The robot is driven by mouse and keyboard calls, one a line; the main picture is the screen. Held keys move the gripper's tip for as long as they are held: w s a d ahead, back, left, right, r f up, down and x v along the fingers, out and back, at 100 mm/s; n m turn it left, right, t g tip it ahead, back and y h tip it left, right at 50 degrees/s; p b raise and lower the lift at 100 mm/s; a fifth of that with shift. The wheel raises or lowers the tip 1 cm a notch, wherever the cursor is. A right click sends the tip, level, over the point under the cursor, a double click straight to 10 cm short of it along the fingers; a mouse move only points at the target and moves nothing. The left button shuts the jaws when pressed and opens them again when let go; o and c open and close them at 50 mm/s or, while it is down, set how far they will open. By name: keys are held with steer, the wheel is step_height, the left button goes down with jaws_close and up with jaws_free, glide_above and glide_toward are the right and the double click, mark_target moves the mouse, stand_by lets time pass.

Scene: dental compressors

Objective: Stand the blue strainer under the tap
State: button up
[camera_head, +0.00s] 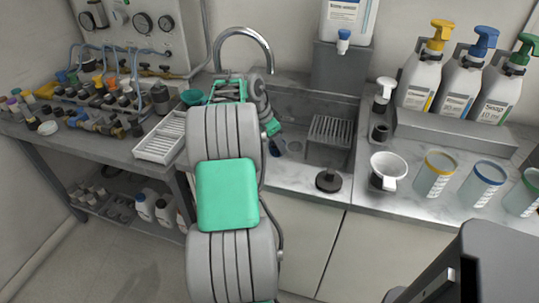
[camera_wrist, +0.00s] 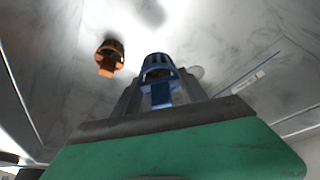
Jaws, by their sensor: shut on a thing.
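The blue strainer (camera_wrist: 158,66) is a small slotted cup with a blue tab, held between the two grey fingers of my gripper (camera_wrist: 160,88) in the wrist view. My gripper is shut on it, over the pale sink surface; I cannot tell whether the strainer touches that surface. In the head view a bit of the blue strainer (camera_head: 277,148) shows beside my arm, low in the sink (camera_head: 300,176). The curved metal tap (camera_head: 243,36) rises behind my arm, which hides its base and most of my gripper.
An orange strainer (camera_wrist: 109,58) stands left of the blue one in the wrist view. A grey rack (camera_head: 330,129) and a black stopper (camera_head: 328,181) are right of my arm. A white cup (camera_head: 388,171), beakers (camera_head: 436,174) and pump bottles (camera_head: 423,75) line the right counter.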

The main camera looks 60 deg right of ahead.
steer(key=w+d+f, duration=0.1)
steer(key=f, duration=0.1)
steer(key=w+f, duration=0.1)
steer(key=w+d+f, duration=0.1)
steer(key=f, duration=0.1)
steer(key=shift+w+d+f, duration=0.25)
steer(key=shift+d+f, duration=0.05)
steer(key=shift+d, duration=0.05)
steer(key=shift+d+f+b, duration=0.1)
steer(key=shift+f+b, duration=0.3)
steer(key=shift+f, duration=1.35)
steer(key=o, duration=1.5)
steer(key=shift+c, duration=0.2)
steer(key=shift+r, duration=0.15)
steer(key=p+v, duration=0.1)
steer(key=v, duration=0.6)
steer(key=shift+r, duration=0.25)
steer(key=shift+w, duration=0.15)
